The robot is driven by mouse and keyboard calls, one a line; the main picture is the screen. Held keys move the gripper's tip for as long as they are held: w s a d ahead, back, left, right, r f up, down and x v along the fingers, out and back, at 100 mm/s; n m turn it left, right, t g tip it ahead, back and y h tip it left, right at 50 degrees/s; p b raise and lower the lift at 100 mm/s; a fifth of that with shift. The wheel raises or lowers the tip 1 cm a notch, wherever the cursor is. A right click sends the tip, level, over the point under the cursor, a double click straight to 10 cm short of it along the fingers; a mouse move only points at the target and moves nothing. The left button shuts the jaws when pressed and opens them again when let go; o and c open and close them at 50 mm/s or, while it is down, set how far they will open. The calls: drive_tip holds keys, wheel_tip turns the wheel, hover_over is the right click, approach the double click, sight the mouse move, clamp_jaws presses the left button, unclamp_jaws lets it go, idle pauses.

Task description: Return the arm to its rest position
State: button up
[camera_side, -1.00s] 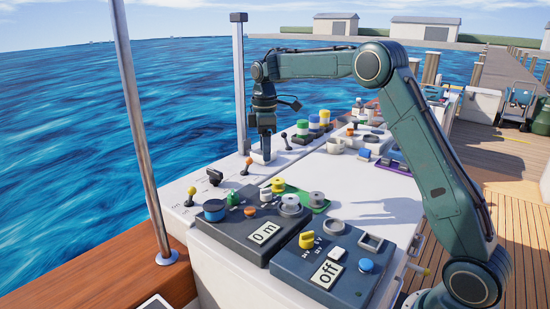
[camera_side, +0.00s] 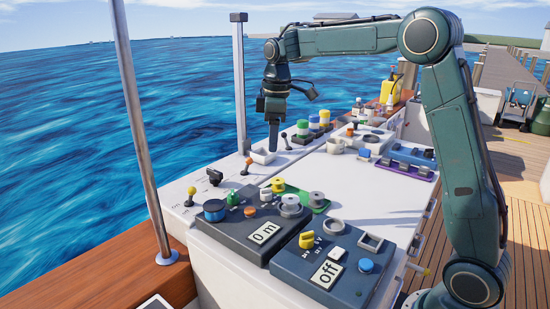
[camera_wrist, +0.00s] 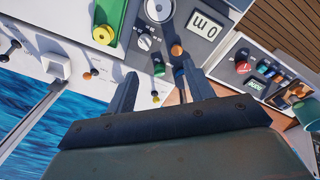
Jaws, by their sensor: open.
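My gripper (camera_side: 273,137) hangs from the raised arm above the far left part of the white hatch top (camera_side: 345,190). It points down and holds nothing that I can see. In the wrist view my gripper (camera_wrist: 158,88) shows two dark fingers spread apart, with bare white surface and small control knobs beyond them. In the side view the two fingers overlap, so their gap does not show there.
Two dark control boxes with displays (camera_side: 264,232) (camera_side: 327,274) stand at the near end. Small levers (camera_side: 191,196) line the left edge. Bottles (camera_side: 390,87) and a purple tray (camera_side: 408,168) are farther back. A metal post (camera_side: 240,85) rises close left of my gripper.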

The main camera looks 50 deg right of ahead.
drive_tip(key=s+a+r+m+t, duration=0.15)
drive_tip(key=s+a+r, duration=0.25)
drive_tip(key=s, duration=0.5)
drive_tip(key=s+a+f+m+t, duration=0.1)
drive_tip(key=s+a+f+m, duration=0.1)
drive_tip(key=s, duration=0.8)
drive_tip(key=s+a+f+m+t, duration=0.2)
drive_tip(key=s+f+m, duration=0.1)
drive_tip(key=s, duration=0.7)
drive_tip(key=shift+s+a+m, duration=0.3)
drive_tip(key=shift+s+m, duration=0.05)
drive_tip(key=shift+m, duration=0.2)
drive_tip(key=shift+r, duration=0.15)
